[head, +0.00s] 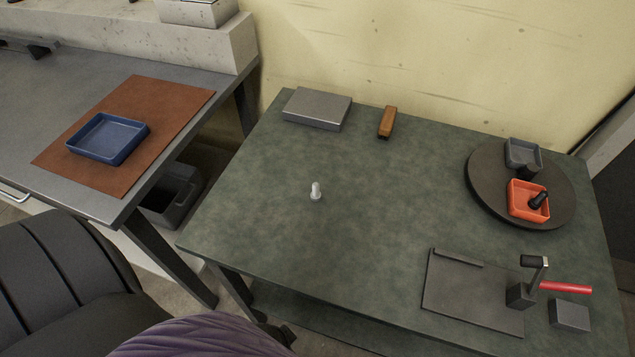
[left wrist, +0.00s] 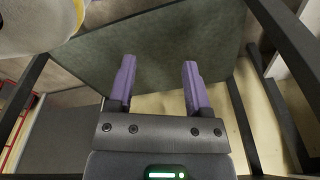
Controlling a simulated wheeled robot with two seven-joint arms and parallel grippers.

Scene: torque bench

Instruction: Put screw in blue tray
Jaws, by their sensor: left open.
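A small pale grey screw (head: 315,191) stands upright, wide end down, near the middle-left of the green-grey bench top (head: 370,215). The blue tray (head: 133,147) is empty and sits on a brown mat (head: 180,100) on the separate grey bench at the left. My left gripper (left wrist: 159,64) shows in the left wrist view with its two purple fingers apart and nothing between them. A greenish surface lies beyond the fingers; the screw and blue tray do not show there. My right gripper is in neither view.
A turntable (head: 483,188) with a grey tray (head: 522,152) and an orange tray (head: 518,207) stands at the right. A metal block (head: 317,108) and wooden piece (head: 387,122) lie at the back. A fixture plate (head: 465,290) is front right. A gap separates the benches.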

